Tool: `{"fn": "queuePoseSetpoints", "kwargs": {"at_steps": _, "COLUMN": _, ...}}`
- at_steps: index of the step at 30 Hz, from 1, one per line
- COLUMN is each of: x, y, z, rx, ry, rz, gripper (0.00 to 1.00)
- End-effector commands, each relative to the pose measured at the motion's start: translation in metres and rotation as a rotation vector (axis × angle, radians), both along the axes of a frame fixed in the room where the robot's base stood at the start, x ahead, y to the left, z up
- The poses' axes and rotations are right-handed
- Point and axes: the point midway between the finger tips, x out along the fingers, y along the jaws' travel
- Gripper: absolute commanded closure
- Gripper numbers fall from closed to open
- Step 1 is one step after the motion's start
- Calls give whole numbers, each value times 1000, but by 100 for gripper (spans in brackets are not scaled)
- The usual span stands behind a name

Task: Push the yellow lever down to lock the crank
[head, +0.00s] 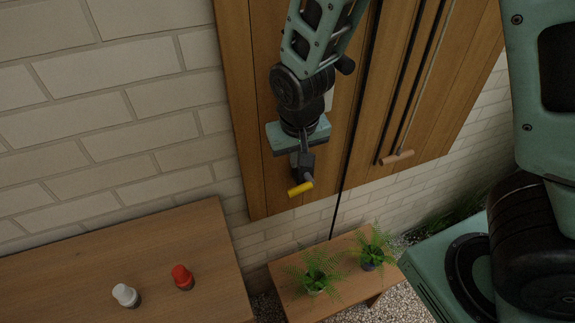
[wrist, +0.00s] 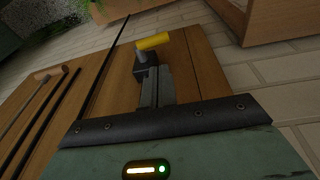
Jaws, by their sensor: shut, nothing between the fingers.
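The yellow lever (head: 300,188) is a short yellow grip on a grey stem, joined to a small dark block on the wooden panel (head: 248,120). In the wrist view the yellow lever (wrist: 153,41) lies just beyond my fingertips, with the dark block (wrist: 143,76) beside them. My gripper (head: 306,155) is shut and empty, close above the lever in the head view. In the wrist view my gripper (wrist: 158,70) partly covers the block. I cannot tell whether the fingers touch the lever or block. I cannot identify the crank for certain.
A wooden handle (head: 397,157) hangs on a thin rod at the panel's right, near dark vertical strips. Below are a bench (head: 290,299) with two potted ferns and a wooden table (head: 80,270) with a white-topped and a red-topped shaker. A brick wall stands behind.

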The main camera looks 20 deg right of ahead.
Motion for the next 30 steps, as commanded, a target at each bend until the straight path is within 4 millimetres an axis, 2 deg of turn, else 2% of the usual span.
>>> {"fn": "queuePoseSetpoints", "kwargs": {"at_steps": 11, "x": 1, "y": 0, "z": -4, "rx": 0, "ry": 1, "rz": 0, "gripper": 100}}
{"fn": "queuePoseSetpoints", "kwargs": {"at_steps": 14, "x": 2, "y": -1, "z": -15, "rx": -2, "ry": 4, "rz": 0, "gripper": 100}}
{"fn": "queuePoseSetpoints", "kwargs": {"at_steps": 24, "x": 13, "y": -6, "z": -69, "rx": -2, "ry": 5, "rz": -1, "gripper": 100}}
{"fn": "queuePoseSetpoints", "kwargs": {"at_steps": 30, "x": 18, "y": -6, "z": -90, "rx": 0, "ry": 2, "rz": 1, "gripper": 100}}
